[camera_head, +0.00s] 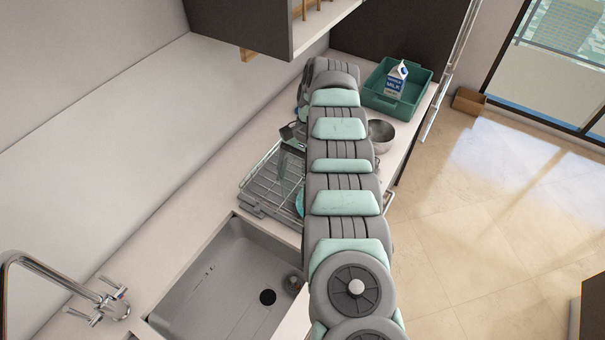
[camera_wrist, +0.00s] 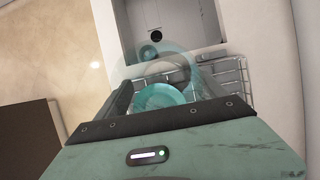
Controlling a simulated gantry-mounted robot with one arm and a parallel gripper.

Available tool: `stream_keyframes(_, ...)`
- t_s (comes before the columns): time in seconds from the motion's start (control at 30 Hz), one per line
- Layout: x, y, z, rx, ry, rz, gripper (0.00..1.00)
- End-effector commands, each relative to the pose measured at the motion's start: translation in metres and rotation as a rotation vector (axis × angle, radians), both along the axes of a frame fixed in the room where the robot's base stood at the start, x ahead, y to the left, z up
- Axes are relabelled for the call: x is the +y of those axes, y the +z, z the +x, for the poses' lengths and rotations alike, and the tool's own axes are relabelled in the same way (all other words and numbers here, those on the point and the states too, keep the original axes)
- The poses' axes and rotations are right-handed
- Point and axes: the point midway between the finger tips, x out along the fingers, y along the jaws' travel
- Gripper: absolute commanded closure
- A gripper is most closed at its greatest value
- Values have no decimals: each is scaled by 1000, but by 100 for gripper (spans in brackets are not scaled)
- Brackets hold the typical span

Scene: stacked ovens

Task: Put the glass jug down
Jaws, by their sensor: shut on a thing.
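My gripper (camera_wrist: 163,88) is shut on the glass jug (camera_wrist: 126,73), whose clear, faintly tinted body shows beyond the fingers in the wrist view. My arm hides most of the gripper there. I cannot tell whether the jug touches anything below. A teal dish (camera_wrist: 160,97) shows through and behind the glass, at the rack.
A metal bowl (camera_head: 380,137) stands on the counter right of my arm. Beyond it is a green crate (camera_head: 414,101) with a milk carton (camera_head: 396,79). A sink (camera_head: 205,285) and faucet (camera_head: 60,268) lie nearer. An upper cabinet (camera_head: 250,22) overhangs the counter.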

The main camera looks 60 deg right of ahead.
Motion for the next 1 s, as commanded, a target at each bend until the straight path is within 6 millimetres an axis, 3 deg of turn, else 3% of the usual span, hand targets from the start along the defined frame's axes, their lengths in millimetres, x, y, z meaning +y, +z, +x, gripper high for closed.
stream_keyframes(0.33, 29, 20, 5, 1, 429, 2, 76)
stream_keyframes(0.73, 48, 48, 19, 0, 869, 0, 76)
stream_keyframes(1.0, 49, 54, 24, 0, 946, 1, 76)
